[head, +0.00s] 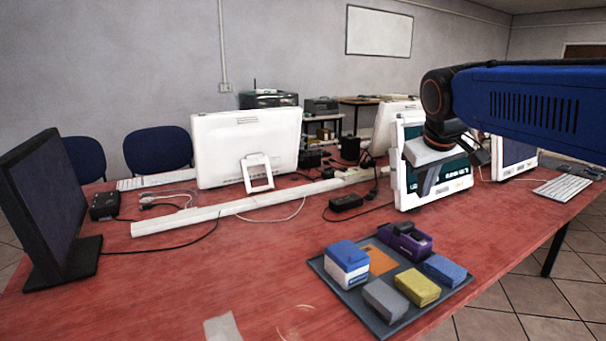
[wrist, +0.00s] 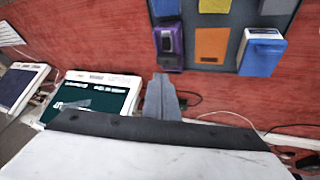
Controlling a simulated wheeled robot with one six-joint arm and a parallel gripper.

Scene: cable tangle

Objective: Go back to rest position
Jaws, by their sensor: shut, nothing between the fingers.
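My gripper (head: 428,184) hangs from the blue arm at the right of the head view, above the table and in front of a white-framed screen (head: 408,195). Its fingers are shut with nothing between them. In the wrist view the closed fingers (wrist: 162,95) point up the picture toward the grey tray (wrist: 287,12). The gripper is apart from the tray and the things on it. I cannot tell if it touches the screen behind it.
The red table (head: 190,290) carries a grey tray (head: 342,297) with a blue-and-white box (head: 347,264), a purple holder (head: 404,240) and several coloured blocks. A black monitor (head: 45,210), a white cable channel (head: 230,208), cables and a black adapter (head: 346,202) lie around. The front middle is mostly clear.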

